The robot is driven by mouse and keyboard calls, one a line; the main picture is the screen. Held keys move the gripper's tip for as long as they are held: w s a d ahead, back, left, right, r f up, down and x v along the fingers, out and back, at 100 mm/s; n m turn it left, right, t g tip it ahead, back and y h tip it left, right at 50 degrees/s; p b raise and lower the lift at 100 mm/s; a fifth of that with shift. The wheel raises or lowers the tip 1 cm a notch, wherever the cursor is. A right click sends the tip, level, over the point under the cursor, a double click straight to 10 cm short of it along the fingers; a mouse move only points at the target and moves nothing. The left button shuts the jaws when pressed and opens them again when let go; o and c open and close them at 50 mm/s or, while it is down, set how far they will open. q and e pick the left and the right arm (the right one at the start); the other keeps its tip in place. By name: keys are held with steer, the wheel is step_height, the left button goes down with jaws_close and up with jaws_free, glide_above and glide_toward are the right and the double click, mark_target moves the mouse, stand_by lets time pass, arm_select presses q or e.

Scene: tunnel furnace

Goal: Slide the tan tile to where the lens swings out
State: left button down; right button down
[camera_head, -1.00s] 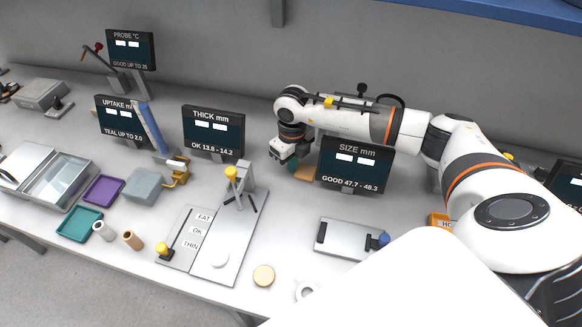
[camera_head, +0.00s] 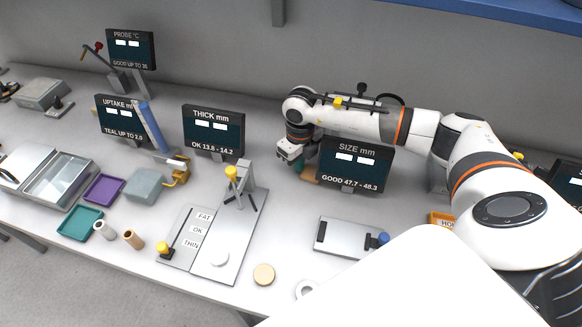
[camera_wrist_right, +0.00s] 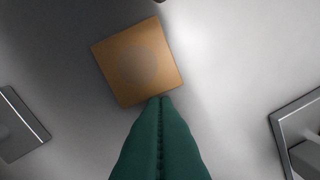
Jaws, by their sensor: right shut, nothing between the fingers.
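The tan tile (camera_wrist_right: 105,62) is a flat square with a duller round patch in its middle, turned at an angle on the pale bench in the right wrist view. In the head view its tan edge (camera_head: 311,179) shows beside the SIZE display, partly hidden. My right gripper (camera_wrist_right: 160,98) has green fingers pressed together with nothing between them. Their tips are at the tile's near edge; I cannot tell whether they touch. In the head view the right gripper (camera_head: 299,167) is low over the bench. I cannot make out a lens. My left gripper is out of view.
The SIZE display (camera_head: 352,184) stands close right of my right gripper, and the THICK display (camera_head: 214,143) to its left. A plate with a lever (camera_head: 216,245) and a metal block (camera_head: 345,238) lie nearer. Bare bench lies between them.

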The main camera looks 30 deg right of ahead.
steer(key=shift+w+a, duration=0.45)
steer(key=shift+w, duration=0.1)
step_height(320, 180, up, 10)
steer(key=p, duration=0.5)
steer(key=shift+p, duration=0.35)
stand_by(0.4)
